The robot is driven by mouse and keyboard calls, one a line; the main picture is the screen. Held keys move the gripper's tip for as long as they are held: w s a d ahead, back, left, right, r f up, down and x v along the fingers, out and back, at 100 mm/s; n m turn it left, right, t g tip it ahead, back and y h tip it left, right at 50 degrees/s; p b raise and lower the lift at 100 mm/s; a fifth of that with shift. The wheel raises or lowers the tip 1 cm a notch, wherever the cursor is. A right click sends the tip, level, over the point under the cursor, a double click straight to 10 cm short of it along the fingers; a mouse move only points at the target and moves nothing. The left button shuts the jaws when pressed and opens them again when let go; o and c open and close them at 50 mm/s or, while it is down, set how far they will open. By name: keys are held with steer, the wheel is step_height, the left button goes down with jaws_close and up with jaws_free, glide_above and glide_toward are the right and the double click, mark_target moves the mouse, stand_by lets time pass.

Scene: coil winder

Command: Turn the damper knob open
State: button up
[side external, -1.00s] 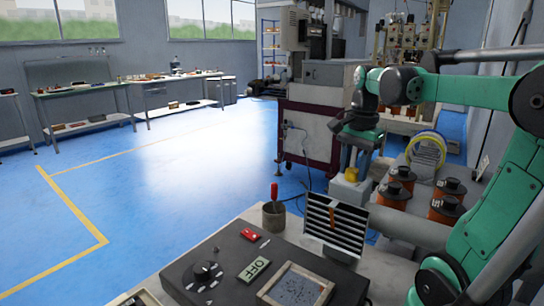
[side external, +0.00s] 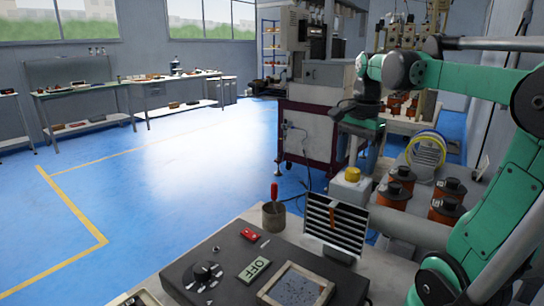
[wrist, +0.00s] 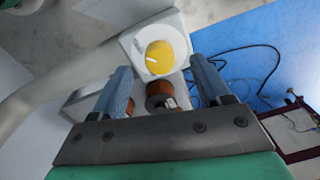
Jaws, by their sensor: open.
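The damper knob is a round yellow cap (side external: 352,174) on a pale square housing (side external: 349,190) on the duct. In the wrist view the knob (wrist: 163,50) shows a short white mark towards its left side, and the pale housing (wrist: 133,42) surrounds it. My gripper (side external: 361,156) is above the knob with its fingers pointing down.
Copper wire spools (side external: 395,190) stand close to the right of the housing. A slatted vent (side external: 335,222) is in front, at the duct's end. A cup with a red-handled tool (side external: 274,214) stands left of the vent.

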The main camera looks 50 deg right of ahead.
mark_target(355, 170)
steer(key=shift+s+r, duration=0.1)
steer(key=shift+r, duration=1.7)
steer(key=w+a+n, duration=0.1)
steer(key=w+a+f+n, duration=0.1)
steer(key=w+a+f+n+t, duration=0.1)
steer(key=shift+w+a+n+h, duration=0.15)
steer(key=shift+a+n+h, duration=0.15)
steer(key=shift+n, duration=0.1)
steer(key=w+a+f+n+t, duration=0.1)
steer(key=a+f+n+t, duration=0.2)
steer(key=a+n, duration=0.4)
steer(key=w+a+f+n+t, duration=0.2)
steer(key=a+f+n, duration=0.3)
steer(key=a+n, duration=0.3)
steer(key=shift+w+a+f+n+t, duration=0.15)
steer(key=shift+f+n+t, duration=0.25)
steer(key=shift+n, duration=0.4)
